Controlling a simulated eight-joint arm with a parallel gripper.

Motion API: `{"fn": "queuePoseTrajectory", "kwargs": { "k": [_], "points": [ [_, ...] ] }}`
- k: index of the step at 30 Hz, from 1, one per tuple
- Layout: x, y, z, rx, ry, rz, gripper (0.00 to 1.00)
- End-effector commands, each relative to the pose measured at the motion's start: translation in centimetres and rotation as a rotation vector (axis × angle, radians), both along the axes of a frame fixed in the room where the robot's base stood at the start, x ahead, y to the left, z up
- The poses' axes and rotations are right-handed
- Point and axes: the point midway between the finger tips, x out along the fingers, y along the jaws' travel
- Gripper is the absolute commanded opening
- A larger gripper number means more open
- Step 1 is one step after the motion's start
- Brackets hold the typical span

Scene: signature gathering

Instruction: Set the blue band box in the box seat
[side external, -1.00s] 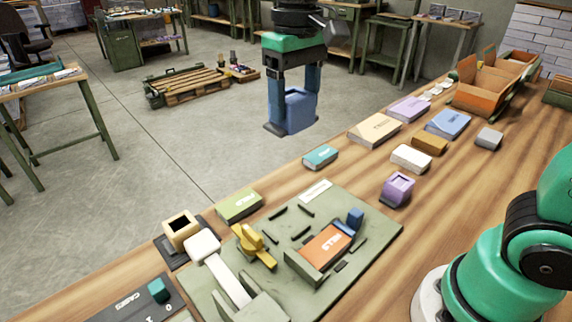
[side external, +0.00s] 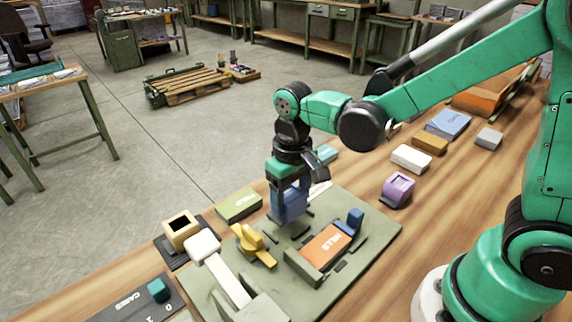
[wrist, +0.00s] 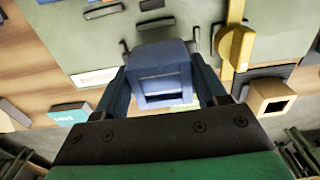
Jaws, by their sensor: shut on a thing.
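The blue band box (side external: 290,204) is between the fingers of my gripper (side external: 291,210), which is shut on it. It looks upright, over the far part of the green board (side external: 380,236). In the wrist view the blue box (wrist: 160,70) shows a rectangular opening facing the camera, with a finger on each side. Short dark bars on the board, one of them here (wrist: 155,24), lie around and beyond the box; they look like the box seat's edges. The box hides part of that area. I cannot tell whether its bottom touches the board.
A yellow clamp (side external: 251,241) stands left of the box. An orange book (side external: 326,244) lies on the board nearer the camera, with a blue block (side external: 355,217) beside it.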

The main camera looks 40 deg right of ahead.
Motion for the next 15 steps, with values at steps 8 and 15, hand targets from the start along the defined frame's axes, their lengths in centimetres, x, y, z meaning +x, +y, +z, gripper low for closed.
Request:
{"fn": "queuePoseTrajectory", "kwargs": {
  "k": [8,15],
  "points": [
    [0.0,0.0,-3.0,0.0,0.0,0.0,0.1],
    [0.0,0.0,-3.1,0.0,0.0,0.0,0.1]
  ]
}}
